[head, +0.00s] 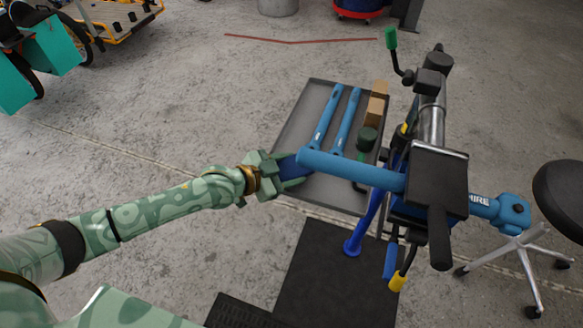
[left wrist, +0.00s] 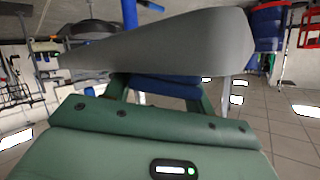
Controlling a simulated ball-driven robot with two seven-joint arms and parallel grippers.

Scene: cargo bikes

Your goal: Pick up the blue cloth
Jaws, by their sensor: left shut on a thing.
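The blue cloth (head: 291,166) is a small dark blue piece between the fingers of my left gripper (head: 284,172) in the head view. The gripper is shut on it at the left edge of the grey tray (head: 298,112). In the left wrist view the cloth (left wrist: 165,86) shows as a folded blue strip between the green fingers (left wrist: 160,95). The fingers hide part of it. I cannot tell whether the cloth touches the tray. My right gripper is not in view.
A blue and black work stand (head: 437,180) stands right of the gripper, its blue arm (head: 350,169) close to the fingers. Blue-handled tools (head: 346,120), a green-headed tool (head: 367,138) and tan blocks (head: 375,108) lie on the tray. A stool (head: 560,195) is at right.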

